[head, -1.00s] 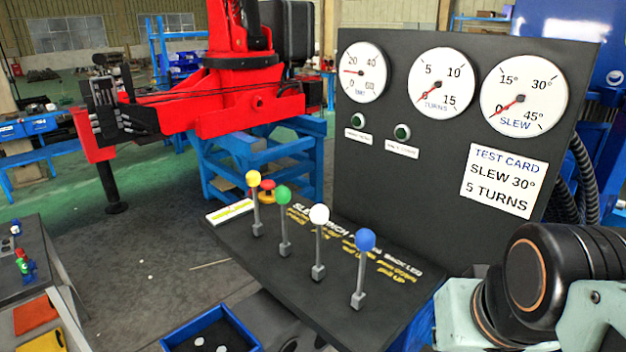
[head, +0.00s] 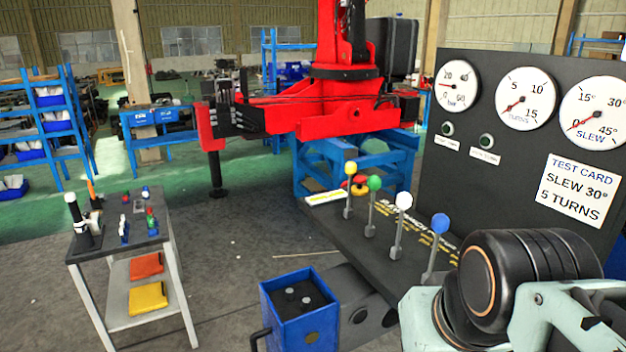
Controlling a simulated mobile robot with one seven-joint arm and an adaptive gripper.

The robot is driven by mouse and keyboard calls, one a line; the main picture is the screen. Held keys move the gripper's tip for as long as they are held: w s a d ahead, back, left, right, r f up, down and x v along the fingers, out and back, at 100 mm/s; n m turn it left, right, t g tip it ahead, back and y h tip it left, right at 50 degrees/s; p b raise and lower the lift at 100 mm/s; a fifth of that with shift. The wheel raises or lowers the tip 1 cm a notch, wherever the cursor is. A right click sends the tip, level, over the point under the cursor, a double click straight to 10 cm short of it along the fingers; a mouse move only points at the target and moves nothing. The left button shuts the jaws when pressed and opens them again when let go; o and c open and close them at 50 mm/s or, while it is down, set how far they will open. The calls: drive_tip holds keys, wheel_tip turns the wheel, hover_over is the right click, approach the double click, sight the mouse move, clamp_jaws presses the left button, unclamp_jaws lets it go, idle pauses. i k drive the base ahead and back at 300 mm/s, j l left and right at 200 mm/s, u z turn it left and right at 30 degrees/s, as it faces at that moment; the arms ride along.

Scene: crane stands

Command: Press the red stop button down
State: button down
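The red stop button (head: 360,180) sits on a yellow base at the far left end of the dark control console (head: 335,212). It is partly hidden behind the yellow-knobbed lever (head: 350,168) and the green-knobbed lever (head: 374,184). From here I cannot tell how far its cap is raised. My own arm links fill the lower right of the head view, in front of the console's right end. My gripper is not in view.
Levers with white (head: 404,201) and blue (head: 440,224) knobs stand nearer me on the console. The gauge panel (head: 480,110) rises behind. A blue box (head: 300,310) stands front centre, a small workbench (head: 160,240) at left.

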sight(359, 180)
drive_tip(key=u, duration=2.55)
drive_tip(key=i+j+u, duration=0.15)
drive_tip(key=u, duration=0.25)
drive_tip(key=i+j+u, duration=0.15)
drive_tip(key=u, duration=0.25)
drive_tip(key=i+z, duration=0.4)
drive_tip(key=i+j+z, duration=0.2)
drive_tip(key=i+z, duration=0.2)
drive_tip(key=i+l+z, duration=0.1)
drive_tip(key=i+z, duration=0.7)
drive_tip(key=z, duration=0.15)
drive_tip(key=i+z, duration=0.9)
drive_tip(key=i+l+z, duration=0.1)
drive_tip(key=i+z, duration=0.6)
drive_tip(key=z, duration=0.2)
drive_tip(key=i+l+z, duration=0.1)
drive_tip(key=i+z, duration=0.7)
drive_tip(key=i+j, duration=0.05)
drive_tip(key=i, duration=0.05)
